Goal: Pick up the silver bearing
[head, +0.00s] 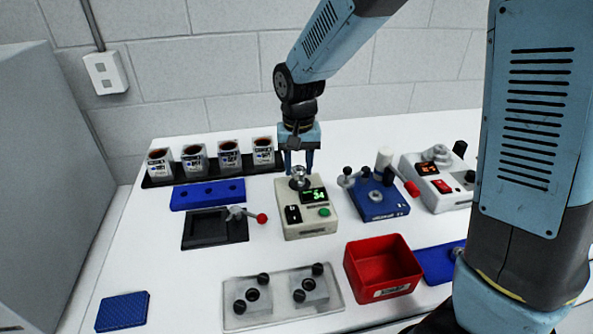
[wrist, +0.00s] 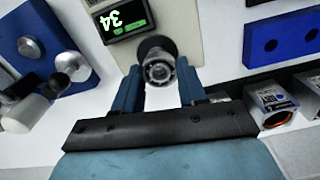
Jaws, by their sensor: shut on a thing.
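The silver bearing (head: 299,174) is a small round metal ring at the top of a beige box (head: 310,226) with a green-lit display reading 34. In the wrist view the bearing (wrist: 159,70) shows its ring end between my two blue fingers. My gripper (head: 298,166) points down over the back of the box and is shut on the bearing; it also shows in the wrist view (wrist: 159,80). The bearing appears to be still at its seat on the box; I cannot tell whether there is a gap under it.
A blue fixture (head: 378,200) with metal knobs stands right of the box, and another display unit (head: 440,184) beyond it. A red bin (head: 383,268) and a clear tray (head: 255,313) lie in front. A black tray (head: 200,228) with a red-knobbed lever and a blue block (head: 207,194) are left.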

